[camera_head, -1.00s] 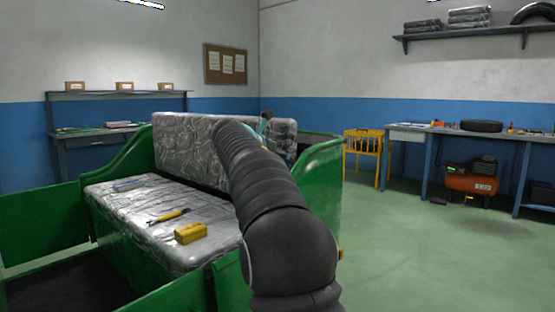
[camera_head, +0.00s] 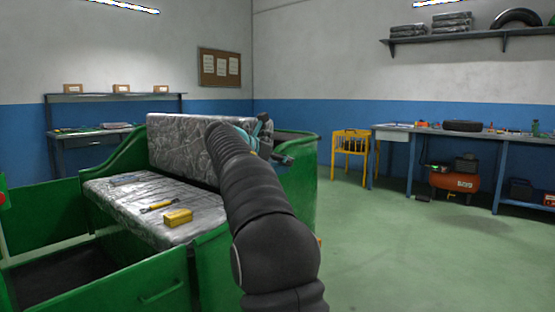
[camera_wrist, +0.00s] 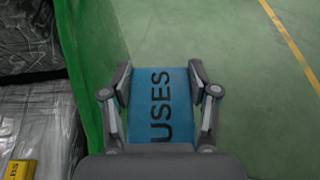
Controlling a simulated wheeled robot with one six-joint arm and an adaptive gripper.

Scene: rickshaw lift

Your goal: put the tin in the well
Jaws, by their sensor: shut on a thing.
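My gripper (camera_wrist: 161,95) is shut on a blue tin (camera_wrist: 160,108), its two fingers at the tin's sides. Dark letters reading "USES" show on the tin's face. In the head view my gripper (camera_head: 266,140) is raised by the right end of the seat back, partly hidden behind my dark arm. The tin is hard to make out there. In the wrist view, green floor lies beyond the tin and the green body wall is to its left. A dark-floored well (camera_head: 62,275) lies inside the green rickshaw body, low at the left, in front of the seat.
The silver-covered seat (camera_head: 205,205) carries a yellow box (camera_head: 178,216), a yellow-and-black tool (camera_head: 158,205) and a small bluish item (camera_head: 127,181). Green side panels (camera_head: 150,290) edge the well.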

